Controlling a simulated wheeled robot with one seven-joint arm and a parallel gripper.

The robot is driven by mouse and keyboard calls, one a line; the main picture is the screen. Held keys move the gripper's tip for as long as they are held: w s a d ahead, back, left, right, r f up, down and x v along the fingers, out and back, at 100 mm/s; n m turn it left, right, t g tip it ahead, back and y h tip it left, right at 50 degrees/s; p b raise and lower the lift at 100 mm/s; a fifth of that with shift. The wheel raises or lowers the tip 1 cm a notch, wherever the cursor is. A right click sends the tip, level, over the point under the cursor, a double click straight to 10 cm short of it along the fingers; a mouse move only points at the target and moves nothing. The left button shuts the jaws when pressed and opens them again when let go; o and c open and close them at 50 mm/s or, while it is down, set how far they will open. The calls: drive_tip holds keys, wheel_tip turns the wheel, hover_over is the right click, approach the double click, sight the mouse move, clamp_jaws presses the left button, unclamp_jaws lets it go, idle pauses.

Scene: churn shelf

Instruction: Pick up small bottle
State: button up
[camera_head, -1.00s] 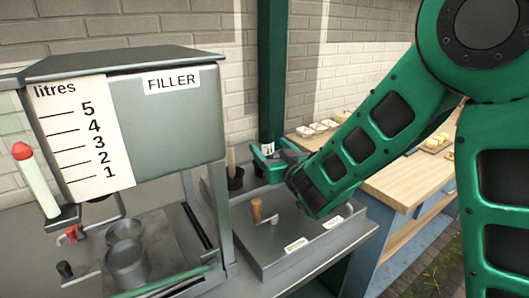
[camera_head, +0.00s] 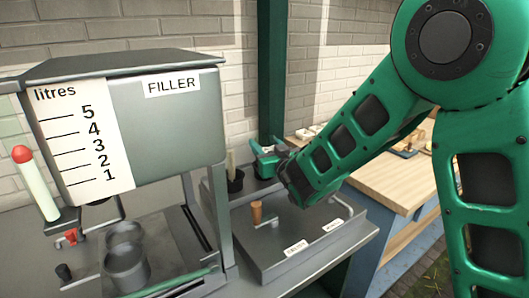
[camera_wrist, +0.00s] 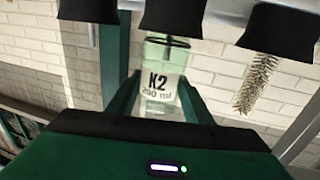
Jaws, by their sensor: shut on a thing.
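A small clear bottle (camera_wrist: 160,86) marked "K2 200 ml" sits between the two green fingers of my gripper (camera_wrist: 160,100) in the wrist view. The fingers are shut on its sides, and its label faces the camera. In the head view my gripper (camera_head: 265,162) is at the back of the grey worktop, near the green post. The bottle is mostly hidden there by my gripper and arm.
Dark holders (camera_wrist: 280,30) line the top of the wrist view, one with a bristly brush (camera_wrist: 256,82). In the head view, the filler (camera_head: 165,110) stands left, a grey panel with a wooden-handled lever (camera_head: 257,213) lies in front, and a wooden bench (camera_head: 390,180) is at right.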

wheel_tip(320, 180, up, 23)
idle(1.4)
idle(0.6)
